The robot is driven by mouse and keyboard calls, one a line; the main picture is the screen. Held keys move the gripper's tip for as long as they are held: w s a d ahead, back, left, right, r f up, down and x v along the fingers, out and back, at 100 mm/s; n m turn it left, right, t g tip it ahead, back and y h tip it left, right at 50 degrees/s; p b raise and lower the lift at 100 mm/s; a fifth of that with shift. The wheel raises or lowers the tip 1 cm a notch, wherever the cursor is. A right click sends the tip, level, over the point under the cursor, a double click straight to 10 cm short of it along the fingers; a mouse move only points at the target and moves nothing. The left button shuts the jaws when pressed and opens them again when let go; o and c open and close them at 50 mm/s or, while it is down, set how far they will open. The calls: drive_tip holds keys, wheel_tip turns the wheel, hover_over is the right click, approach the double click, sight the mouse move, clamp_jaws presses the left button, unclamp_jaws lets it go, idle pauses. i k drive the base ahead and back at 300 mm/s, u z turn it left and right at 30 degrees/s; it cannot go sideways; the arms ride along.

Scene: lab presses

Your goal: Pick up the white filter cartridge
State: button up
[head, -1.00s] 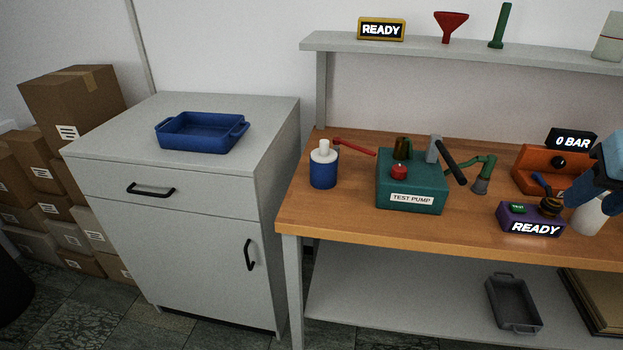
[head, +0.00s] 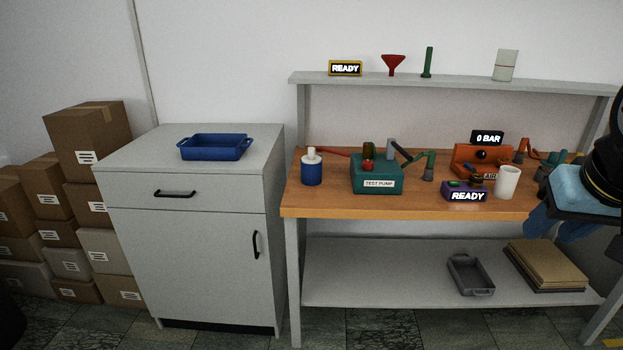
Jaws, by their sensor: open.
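A plain white cylinder (head: 507,182), which looks like the white filter cartridge, stands upright on the wooden bench, just right of the purple READY box (head: 465,191). My gripper (head: 556,227), with blue fingers, is at the right edge in front of the bench. It is apart from the cylinder, to its right and lower in the picture. It is open, and I see nothing between its fingers. My arm hides the bench's right end.
The wooden bench (head: 330,205) also holds a blue bottle (head: 312,174), a green test pump (head: 377,175) and an orange 0 BAR device (head: 470,160). A pale container (head: 505,65) stands on the upper shelf. A blue tray (head: 215,147) sits on the grey cabinet at left.

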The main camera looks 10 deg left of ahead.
sight(310, 158)
drive_tip(key=u, duration=0.25)
drive_tip(key=k, duration=0.15)
drive_tip(key=u, duration=0.25)
drive_tip(key=i, duration=1)
drive_tip(key=z, duration=0.05)
